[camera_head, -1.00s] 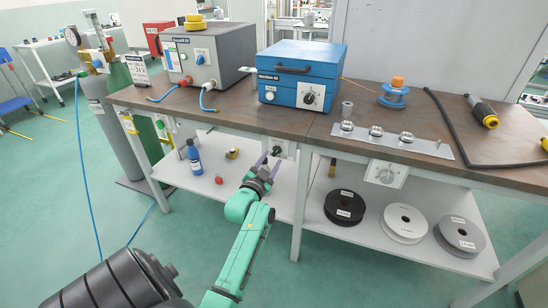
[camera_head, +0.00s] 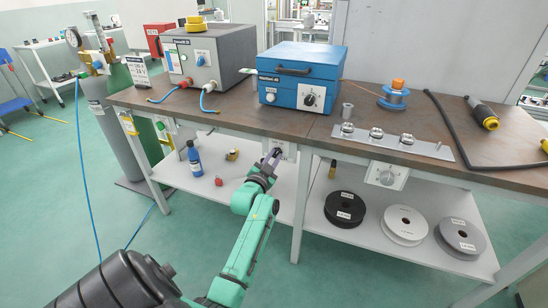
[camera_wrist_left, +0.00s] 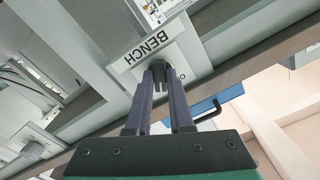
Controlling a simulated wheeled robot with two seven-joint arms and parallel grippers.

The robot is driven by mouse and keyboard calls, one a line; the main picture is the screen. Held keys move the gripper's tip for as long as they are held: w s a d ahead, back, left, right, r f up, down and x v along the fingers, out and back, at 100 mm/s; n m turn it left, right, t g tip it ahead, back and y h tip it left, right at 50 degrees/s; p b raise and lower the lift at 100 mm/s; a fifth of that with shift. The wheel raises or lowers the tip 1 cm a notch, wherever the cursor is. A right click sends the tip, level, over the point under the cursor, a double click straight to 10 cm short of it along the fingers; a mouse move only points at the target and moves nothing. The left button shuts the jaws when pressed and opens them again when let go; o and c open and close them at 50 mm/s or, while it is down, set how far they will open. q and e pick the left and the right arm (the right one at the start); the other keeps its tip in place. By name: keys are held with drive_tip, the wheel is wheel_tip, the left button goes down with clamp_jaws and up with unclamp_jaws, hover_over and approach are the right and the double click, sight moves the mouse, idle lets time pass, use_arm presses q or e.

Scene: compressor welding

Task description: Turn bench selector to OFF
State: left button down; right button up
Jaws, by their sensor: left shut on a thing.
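The bench selector (camera_head: 291,151) is a white plate under the front edge of the brown workbench, mostly hidden behind my gripper in the head view. In the left wrist view its plate (camera_wrist_left: 148,55) reads BENCH, upside down, with a small "O" mark near one edge. My left gripper (camera_head: 273,157) reaches up to it from below. In the left wrist view the fingers (camera_wrist_left: 161,72) are shut on the dark selector knob (camera_wrist_left: 159,80), which shows between their tips. The knob's exact angle cannot be told. My right gripper is not in view.
Another white selector plate (camera_head: 387,176) is under the bench to the right. The brown benchtop (camera_head: 250,120) carries a blue box (camera_head: 300,72) and a grey box (camera_head: 225,55). A blue bottle (camera_head: 194,158) and several spools stand on the lower shelf (camera_head: 255,195).

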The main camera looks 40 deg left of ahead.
use_arm(q)
drive_tip(key=shift+n+p, duration=0.75)
drive_tip(key=shift+n, duration=0.35)
drive_tip(key=n+p, duration=0.1)
drive_tip(key=n, duration=0.1)
drive_tip(key=shift+n, duration=0.3)
drive_tip(key=n+p, duration=0.2)
drive_tip(key=n, duration=0.2)
drive_tip(key=shift+f+n+p, duration=0.1)
drive_tip(key=shift+n+p, duration=0.25)
drive_tip(key=shift+n, duration=1.15)
drive_tip(key=c, duration=0.8)
unclamp_jaws()
